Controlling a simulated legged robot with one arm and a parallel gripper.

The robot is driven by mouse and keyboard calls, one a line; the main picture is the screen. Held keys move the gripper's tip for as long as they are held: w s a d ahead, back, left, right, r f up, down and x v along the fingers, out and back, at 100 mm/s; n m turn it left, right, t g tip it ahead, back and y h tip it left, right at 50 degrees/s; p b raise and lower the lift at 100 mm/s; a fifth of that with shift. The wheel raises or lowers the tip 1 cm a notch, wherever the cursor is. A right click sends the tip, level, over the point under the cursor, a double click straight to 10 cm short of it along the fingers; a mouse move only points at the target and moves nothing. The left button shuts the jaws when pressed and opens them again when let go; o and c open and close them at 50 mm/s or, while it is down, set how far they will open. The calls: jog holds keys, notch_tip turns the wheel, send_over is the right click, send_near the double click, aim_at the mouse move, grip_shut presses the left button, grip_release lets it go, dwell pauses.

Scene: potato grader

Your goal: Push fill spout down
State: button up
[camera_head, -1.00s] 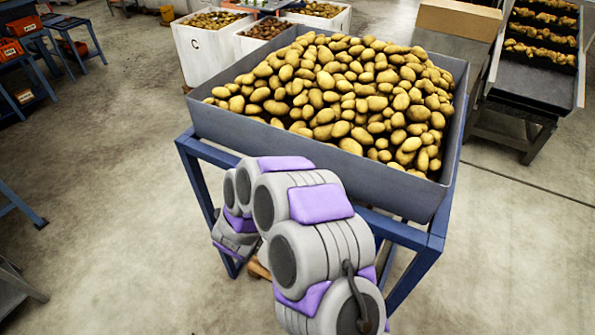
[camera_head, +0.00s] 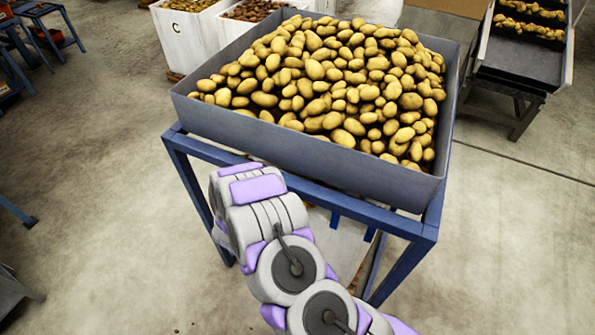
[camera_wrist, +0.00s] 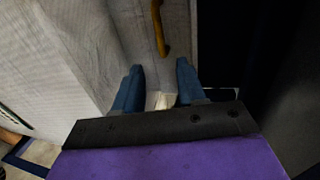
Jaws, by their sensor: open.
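My gripper (camera_wrist: 159,68) shows in the wrist view with its two blue fingers apart and nothing between their tips. A thin yellow-orange bar (camera_wrist: 158,30) stands ahead of the gap, against a pale, ribbed surface (camera_wrist: 112,45). The bar looks apart from the fingers, but the distance is hard to judge. I cannot tell for sure which part is the fill spout. In the head view, a pale panel (camera_head: 345,250) shows under the potato hopper (camera_head: 290,143), partly behind my arm. My gripper is hidden there by my arm.
The hopper is heaped with potatoes (camera_head: 330,85) and stands on a blue frame (camera_head: 400,226) close to my arm. A dark area (camera_wrist: 235,45) lies right of the fingers. White crates (camera_head: 185,40) and a conveyor (camera_head: 525,58) stand behind.

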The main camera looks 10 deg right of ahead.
jog(key=x, duration=1)
jog(key=shift+w+d, duration=0.2)
jog(key=shift+w, duration=0.15)
jog(key=shift+f, duration=0.1)
grip_shut()
